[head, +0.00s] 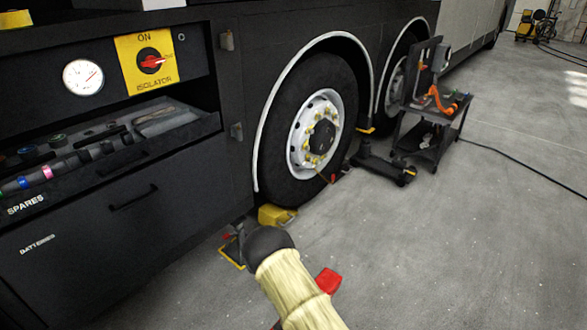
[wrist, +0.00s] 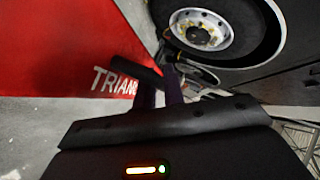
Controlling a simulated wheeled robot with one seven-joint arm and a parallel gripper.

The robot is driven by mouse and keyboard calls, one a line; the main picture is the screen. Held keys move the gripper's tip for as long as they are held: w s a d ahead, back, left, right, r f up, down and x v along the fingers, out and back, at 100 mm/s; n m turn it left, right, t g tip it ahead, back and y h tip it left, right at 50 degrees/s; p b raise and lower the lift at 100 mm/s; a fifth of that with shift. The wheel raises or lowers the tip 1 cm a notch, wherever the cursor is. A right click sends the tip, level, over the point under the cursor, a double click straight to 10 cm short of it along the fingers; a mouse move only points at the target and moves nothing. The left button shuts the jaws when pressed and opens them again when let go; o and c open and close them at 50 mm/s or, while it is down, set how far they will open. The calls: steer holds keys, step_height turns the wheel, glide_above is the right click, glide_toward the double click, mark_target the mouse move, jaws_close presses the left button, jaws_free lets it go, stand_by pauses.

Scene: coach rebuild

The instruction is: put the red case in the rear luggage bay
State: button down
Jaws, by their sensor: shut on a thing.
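The red case (wrist: 60,50) fills the upper left of the wrist view, with white lettering starting "TRIAN" on its face. My gripper (wrist: 168,80) is shut at the case's edge, on what looks like its dark handle. In the head view only small red parts of the case (head: 328,281) show beside my cream-sleeved arm, low over the floor. The arm hides the rest of the case and my gripper there. No opening that I can clearly tell as the rear luggage bay shows.
The dark coach side has an isolator panel (head: 150,62), a spares drawer (head: 110,150) and a batteries door (head: 90,235). A yellow chock (head: 276,215) sits by the wheel (head: 318,135). A tool cart (head: 430,130) and trailing cable (head: 520,168) stand right. Floor at lower right is clear.

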steer(key=d+r+p, duration=0.3)
steer(key=r+p, duration=0.4)
steer(key=r, duration=0.2)
steer(key=w+d+r+p, duration=0.1)
steer(key=d+r+p, duration=0.3)
steer(key=r+p, duration=0.3)
steer(key=d+r+p, duration=0.4)
steer(key=r+p, duration=0.2)
steer(key=r, duration=0.6)
steer(key=shift+w+r+p, duration=0.25)
steer(key=shift+r+p, duration=0.1)
steer(key=shift+p, duration=0.05)
steer(key=s+f, duration=0.6)
steer(key=f, duration=0.5)
steer(key=shift+f, duration=0.2)
steer(key=shift+a, duration=0.1)
